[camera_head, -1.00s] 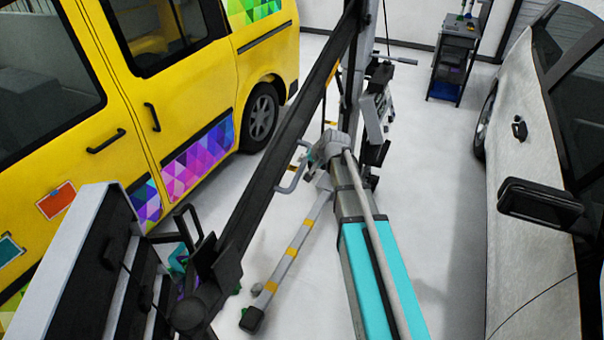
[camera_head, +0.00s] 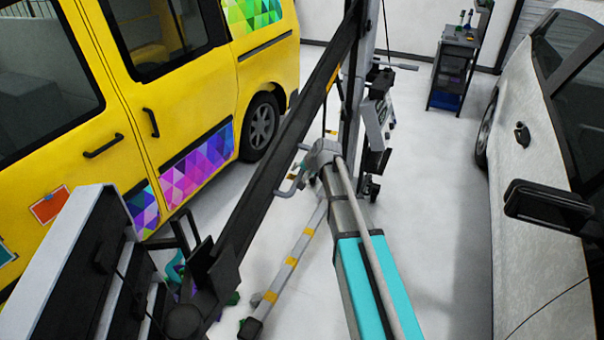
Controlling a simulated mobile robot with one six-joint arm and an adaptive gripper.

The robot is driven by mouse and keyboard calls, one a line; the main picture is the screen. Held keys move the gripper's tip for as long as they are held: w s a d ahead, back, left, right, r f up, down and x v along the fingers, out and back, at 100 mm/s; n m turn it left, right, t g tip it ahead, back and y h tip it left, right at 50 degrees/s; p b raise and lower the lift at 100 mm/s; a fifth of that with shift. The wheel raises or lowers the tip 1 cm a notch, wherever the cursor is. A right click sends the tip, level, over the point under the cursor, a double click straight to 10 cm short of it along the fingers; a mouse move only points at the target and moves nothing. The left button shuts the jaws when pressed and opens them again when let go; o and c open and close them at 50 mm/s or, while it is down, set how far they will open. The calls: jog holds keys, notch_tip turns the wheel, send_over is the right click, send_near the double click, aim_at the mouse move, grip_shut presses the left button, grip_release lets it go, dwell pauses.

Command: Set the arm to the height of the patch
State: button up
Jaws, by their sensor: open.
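A small orange-red patch (camera_head: 50,205) is on the yellow van's (camera_head: 135,95) door at the left. A teal patch (camera_head: 6,251) shows lower, at the left edge. A wheeled stand has an upright column (camera_head: 353,110) and a long black arm (camera_head: 262,185) that slants down toward the lower left. A grey and black panel head (camera_head: 75,265) is by its low end, beside the van. A teal-sided beam (camera_head: 375,285) with a grey rod runs to the bottom edge.
A white car (camera_head: 540,200) with a black mirror (camera_head: 545,203) stands at the right. A dark tool cart (camera_head: 453,72) is at the back. A yellow-striped stand leg (camera_head: 290,265) lies on the floor. Pale floor (camera_head: 440,210) is clear between stand and car.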

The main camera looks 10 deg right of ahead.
jog(key=shift+c, duration=0.3)
grip_shut()
jog(key=shift+f, duration=0.1)
notch_tip(320, 180, down, 6)
jog(key=w+d+b, duration=0.1)
jog(key=w+b, duration=0.1)
jog(key=b, duration=0.4)
jog(key=shift+d+r, duration=0.2)
jog(key=shift+d, duration=0.1)
